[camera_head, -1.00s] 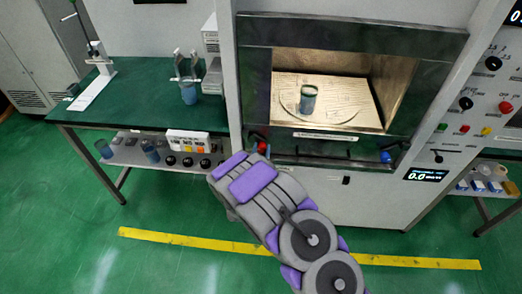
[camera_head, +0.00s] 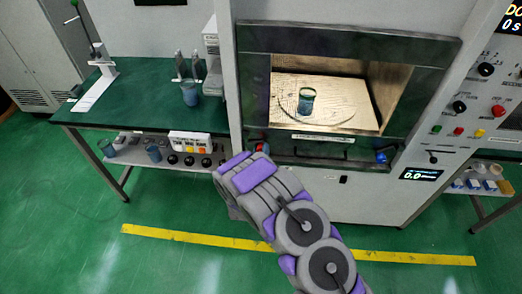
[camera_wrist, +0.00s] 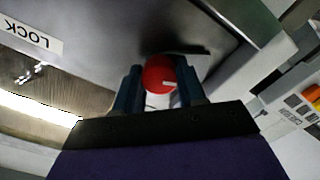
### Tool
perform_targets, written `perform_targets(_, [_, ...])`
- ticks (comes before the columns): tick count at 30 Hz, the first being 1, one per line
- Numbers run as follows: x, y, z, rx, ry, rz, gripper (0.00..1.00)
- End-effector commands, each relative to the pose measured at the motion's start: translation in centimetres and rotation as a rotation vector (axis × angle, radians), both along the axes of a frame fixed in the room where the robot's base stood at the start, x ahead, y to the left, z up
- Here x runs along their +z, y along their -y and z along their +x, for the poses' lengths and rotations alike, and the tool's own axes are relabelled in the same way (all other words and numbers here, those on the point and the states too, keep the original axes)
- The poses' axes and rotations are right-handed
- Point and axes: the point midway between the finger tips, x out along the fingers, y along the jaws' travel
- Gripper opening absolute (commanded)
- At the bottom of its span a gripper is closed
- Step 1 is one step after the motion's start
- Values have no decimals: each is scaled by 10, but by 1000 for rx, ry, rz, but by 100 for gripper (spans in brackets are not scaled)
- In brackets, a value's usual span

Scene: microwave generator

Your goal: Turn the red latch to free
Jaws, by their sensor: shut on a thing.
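The red latch (camera_wrist: 159,76) shows in the wrist view as a round red knob with a small pale mark. My gripper (camera_wrist: 160,88) is shut on it, one dark finger on each side. In the head view the red latch (camera_head: 259,146) shows as a small bit of red at the lower left of the microwave opening, mostly behind my arm. The gripper's fingers are hidden there.
The microwave chamber (camera_head: 350,92) is open, with a blue-green cup (camera_head: 306,102) inside. A blue knob (camera_head: 381,157) sits at the opening's lower right. A LOCK label (camera_wrist: 30,37) is near the latch. A green-topped bench (camera_head: 140,92) stands left.

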Motion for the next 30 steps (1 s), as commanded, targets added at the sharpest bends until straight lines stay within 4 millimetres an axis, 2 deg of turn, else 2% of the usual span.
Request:
perform_targets(15, [-2, -4, -1, 9, -18, -465, 10])
perform_targets(24, [-3, -4, -1, 10, -24, -635, 10])
perform_targets(30, [-4, -4, -1, 12, -26, -689, 10])
